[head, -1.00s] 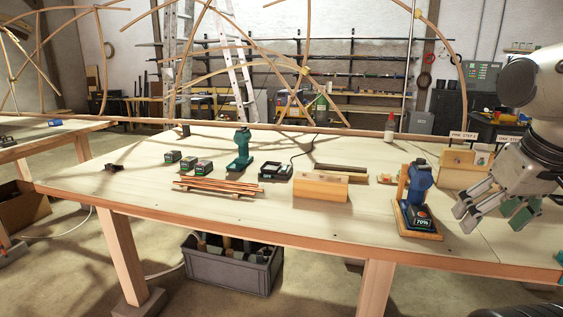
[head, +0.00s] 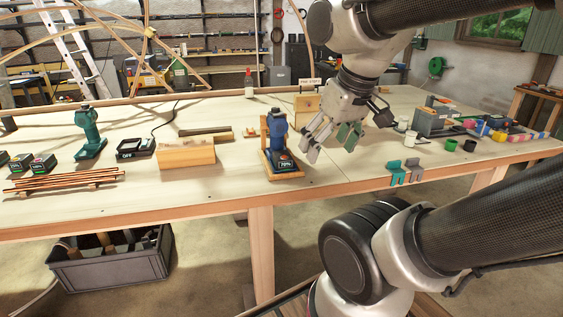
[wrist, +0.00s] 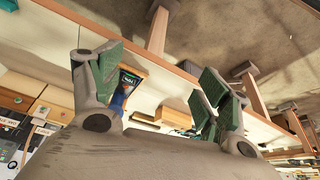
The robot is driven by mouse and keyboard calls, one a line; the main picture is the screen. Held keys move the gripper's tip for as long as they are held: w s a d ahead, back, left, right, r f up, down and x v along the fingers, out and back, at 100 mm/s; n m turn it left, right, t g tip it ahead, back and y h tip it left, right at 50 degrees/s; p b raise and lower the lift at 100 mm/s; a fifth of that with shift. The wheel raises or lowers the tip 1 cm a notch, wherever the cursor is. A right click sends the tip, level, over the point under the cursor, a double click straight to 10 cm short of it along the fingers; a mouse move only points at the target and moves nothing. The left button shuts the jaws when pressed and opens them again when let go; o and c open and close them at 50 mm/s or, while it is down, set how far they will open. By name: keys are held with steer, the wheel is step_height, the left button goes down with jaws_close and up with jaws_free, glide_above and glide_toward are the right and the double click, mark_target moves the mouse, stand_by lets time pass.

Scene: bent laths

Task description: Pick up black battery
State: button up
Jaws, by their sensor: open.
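A blue drill (head: 278,133) stands upright on a small wooden stand (head: 264,165) near the front of the table. A black battery (head: 286,164) with a lit 70% display forms its foot. In the wrist view the battery (wrist: 128,78) and part of the blue drill (wrist: 118,102) show beside the left finger, which partly hides the stand. My gripper (head: 328,146) is open and empty, just right of the drill and apart from it. Its green-padded fingers (wrist: 160,75) are spread in the wrist view. Other dark batteries (head: 43,162) with lit displays sit at the far left.
A wooden block (head: 187,156), a charger (head: 136,148) reading OFF and a green drill (head: 89,134) stand left of the blue drill. Copper-coloured rods (head: 65,180) lie at front left. Teal and grey brackets (head: 400,172) sit at the front edge, right of my gripper. Bare tabletop lies between.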

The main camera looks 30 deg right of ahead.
steer(key=m+h, duration=0.1)
steer(key=m, duration=0.2)
glide_above(283, 155)
steer(key=s, duration=0.1)
steer(key=f, duration=1)
steer(key=shift+s+a+f, duration=0.1)
steer(key=shift+a+f, duration=0.15)
steer(key=shift+w, duration=0.3)
steer(key=x, duration=0.5)
steer(key=s+x, duration=0.1)
steer(key=x, duration=0.1)
steer(key=shift+d+f, duration=0.25)
steer(key=shift+f, duration=0.2)
steer(key=shift+c, duration=0.2)
